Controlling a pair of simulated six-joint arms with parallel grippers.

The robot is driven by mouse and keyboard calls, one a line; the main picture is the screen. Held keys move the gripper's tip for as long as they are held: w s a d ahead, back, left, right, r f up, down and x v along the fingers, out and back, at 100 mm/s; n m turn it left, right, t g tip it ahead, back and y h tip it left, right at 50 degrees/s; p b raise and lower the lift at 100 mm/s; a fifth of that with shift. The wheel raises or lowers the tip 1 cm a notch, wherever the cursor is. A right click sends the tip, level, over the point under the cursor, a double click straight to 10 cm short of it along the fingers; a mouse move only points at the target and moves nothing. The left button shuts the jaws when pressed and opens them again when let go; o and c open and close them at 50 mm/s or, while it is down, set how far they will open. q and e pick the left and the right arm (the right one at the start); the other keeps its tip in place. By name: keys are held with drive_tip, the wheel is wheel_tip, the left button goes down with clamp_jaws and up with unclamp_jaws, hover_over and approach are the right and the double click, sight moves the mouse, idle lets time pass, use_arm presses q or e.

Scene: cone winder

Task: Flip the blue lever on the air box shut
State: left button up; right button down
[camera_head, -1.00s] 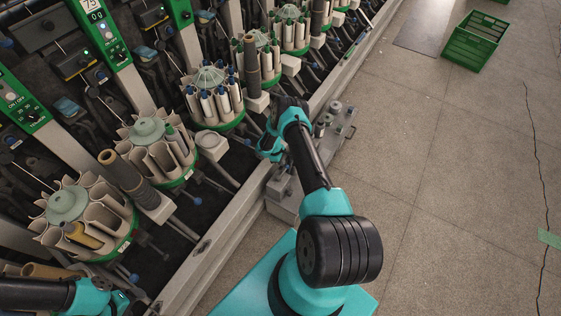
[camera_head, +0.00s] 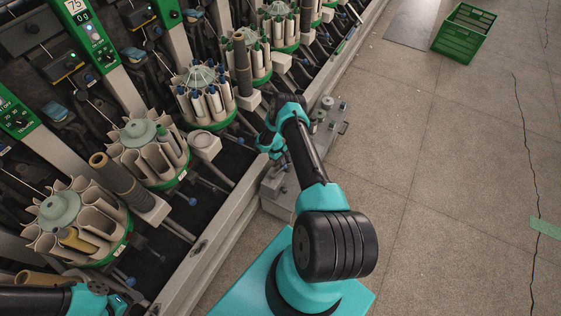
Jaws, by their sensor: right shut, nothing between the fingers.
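The grey air box (camera_head: 331,128) runs along the machine's base rail on the floor, with several small fittings on top. Its near end (camera_head: 277,188) shows below my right arm, which crosses over its middle. I cannot make out the blue lever for certain. My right gripper (camera_head: 273,149) is shut and empty, pointing down close to the box's machine side. Its fingertips are small and partly hidden, so I cannot tell whether it touches anything. My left gripper (camera_head: 108,303) is at the lower left edge, cut off by the frame.
The winder's round magazines with cones and tubes (camera_head: 205,98) line the left. A pale base rail (camera_head: 218,232) separates them from the floor. A green crate (camera_head: 465,33) stands far right.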

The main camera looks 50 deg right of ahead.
drive_tip(key=shift+r, duration=0.15)
drive_tip(key=v, duration=0.9)
drive_tip(key=shift+a+r, duration=0.15)
drive_tip(key=shift+r, duration=0.2)
drive_tip(key=shift+w, duration=0.15)
drive_tip(key=shift+w+a+n+h, duration=0.1)
drive_tip(key=shift+a+n+h, duration=0.25)
drive_tip(key=shift+n, duration=0.6)
drive_tip(key=shift+a+n+h, duration=0.2)
drive_tip(key=shift+a+n, duration=0.2)
drive_tip(key=shift+n, duration=0.6)
drive_tip(key=shift+w+a+n+h, duration=0.1)
drive_tip(key=shift+a+n+h, duration=0.25)
drive_tip(key=shift+n, duration=0.6)
drive_tip(key=shift+f, duration=0.1)
drive_tip(key=x, duration=1)
